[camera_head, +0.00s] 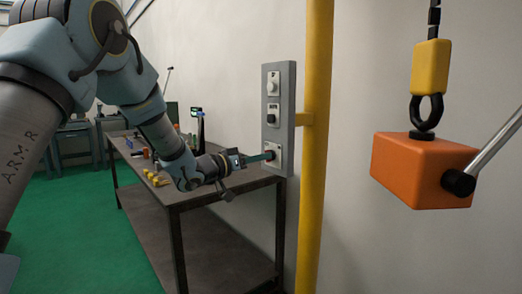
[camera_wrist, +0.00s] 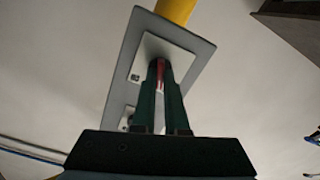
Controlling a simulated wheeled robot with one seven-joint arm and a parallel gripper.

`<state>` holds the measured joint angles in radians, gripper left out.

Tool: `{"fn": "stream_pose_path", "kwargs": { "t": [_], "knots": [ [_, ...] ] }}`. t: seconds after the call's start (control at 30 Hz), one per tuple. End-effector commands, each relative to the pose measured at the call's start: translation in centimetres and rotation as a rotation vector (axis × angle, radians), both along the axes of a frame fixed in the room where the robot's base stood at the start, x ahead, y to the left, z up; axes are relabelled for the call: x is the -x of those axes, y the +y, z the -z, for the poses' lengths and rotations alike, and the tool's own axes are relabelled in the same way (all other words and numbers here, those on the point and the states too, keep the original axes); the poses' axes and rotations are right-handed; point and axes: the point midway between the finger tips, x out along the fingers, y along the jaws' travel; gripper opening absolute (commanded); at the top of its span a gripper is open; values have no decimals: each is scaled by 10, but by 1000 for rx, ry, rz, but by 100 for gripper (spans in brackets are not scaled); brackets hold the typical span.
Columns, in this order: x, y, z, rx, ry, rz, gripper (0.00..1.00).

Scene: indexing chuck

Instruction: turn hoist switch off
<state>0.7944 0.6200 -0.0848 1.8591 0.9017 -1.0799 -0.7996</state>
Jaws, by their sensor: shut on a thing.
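A grey panel (camera_head: 289,125) on a yellow post carries three white switch plates, one above another. My gripper (camera_head: 270,156) reaches the lowest plate (camera_head: 277,157) from the left. In the wrist view, my gripper (camera_wrist: 160,66) is shut on a small red switch lever (camera_wrist: 161,76), seen between the two dark green fingers. The lever's base and its plate (camera_wrist: 178,52) are partly hidden behind the fingers. I cannot read any label that tells which switch is the hoist switch.
The yellow post (camera_head: 316,90) stands just right of the panel. An orange block (camera_head: 415,170) hangs from a yellow hook block (camera_head: 430,68) at the right. A dark workbench (camera_head: 205,194) stands below my arm, with small yellow items (camera_head: 156,179) on it.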

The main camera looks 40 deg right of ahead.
Motion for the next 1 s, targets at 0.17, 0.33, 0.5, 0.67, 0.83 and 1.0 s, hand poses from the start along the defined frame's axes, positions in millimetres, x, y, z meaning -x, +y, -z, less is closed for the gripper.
{"fn": "stream_pose_path", "kwargs": {
  "t": [0.17, 0.33, 0.5, 0.67, 0.83, 1.0],
  "knots": [
    [0, 0, -3, -5, 106, 0, 0],
    [-1, 0, -1, -9, 169, -1, 0],
    [0, 0, 0, -12, 201, 0, 0],
    [0, 0, 0, -12, 210, 0, 0],
    [0, 0, 0, -12, 210, 0, 0],
    [0, 0, 0, -12, 210, 0, 17]
  ]
}}
